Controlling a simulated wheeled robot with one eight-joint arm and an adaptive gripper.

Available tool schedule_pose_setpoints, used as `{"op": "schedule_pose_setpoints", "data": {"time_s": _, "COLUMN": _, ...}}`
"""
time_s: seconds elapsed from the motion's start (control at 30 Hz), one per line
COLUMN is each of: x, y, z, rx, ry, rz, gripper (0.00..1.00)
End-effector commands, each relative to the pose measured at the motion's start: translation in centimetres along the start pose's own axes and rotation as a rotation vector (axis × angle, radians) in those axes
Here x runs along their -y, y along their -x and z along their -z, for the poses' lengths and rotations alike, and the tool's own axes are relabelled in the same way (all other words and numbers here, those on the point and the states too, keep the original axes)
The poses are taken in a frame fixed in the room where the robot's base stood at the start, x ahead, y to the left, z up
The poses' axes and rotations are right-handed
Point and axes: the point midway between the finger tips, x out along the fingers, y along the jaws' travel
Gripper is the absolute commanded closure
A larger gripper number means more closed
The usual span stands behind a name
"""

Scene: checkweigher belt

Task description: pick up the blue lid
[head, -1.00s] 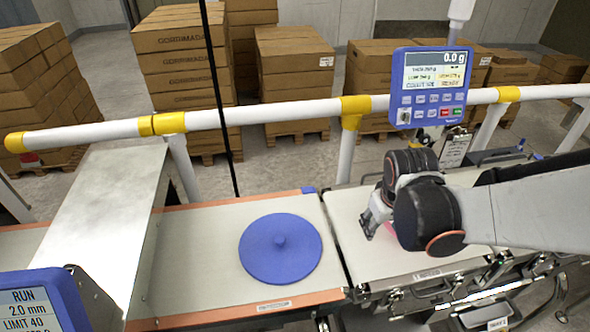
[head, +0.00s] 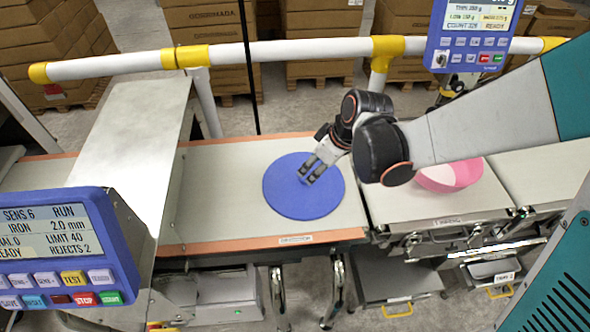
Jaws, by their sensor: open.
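The blue lid (head: 293,203) is a flat round disc lying on the pale belt in the middle of the head view. Its raised centre knob is mostly hidden by my gripper. My gripper (head: 306,180) is over the lid, fingers pointing down and to the left at the knob area. The fingers are open. I cannot tell whether they touch the knob or stand just above it.
A pink round container (head: 450,175) stands on the weighing platform (head: 410,205) to the right. A metal cover (head: 125,130) stands left of the belt. A white and yellow rail (head: 290,54) runs behind. Control panels stand at front left (head: 62,245) and back right (head: 466,35).

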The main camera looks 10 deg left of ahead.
Motion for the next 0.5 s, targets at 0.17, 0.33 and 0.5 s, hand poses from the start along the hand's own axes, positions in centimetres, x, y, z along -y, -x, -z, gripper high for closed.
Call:
{"op": "schedule_pose_setpoints", "data": {"time_s": 0.17, "x": 0.0, "y": -2.1, "z": 0.0, "rx": 0.000, "ry": 0.000, "rz": 0.000, "gripper": 0.50}}
{"op": "schedule_pose_setpoints", "data": {"time_s": 0.33, "x": 0.0, "y": -3.0, "z": 0.1, "rx": 0.001, "ry": 0.000, "rz": 0.000, "gripper": 0.50}}
{"op": "schedule_pose_setpoints", "data": {"time_s": 0.5, "x": 0.0, "y": -5.6, "z": 0.5, "rx": 0.001, "ry": 0.001, "rz": 0.000, "gripper": 0.50}}
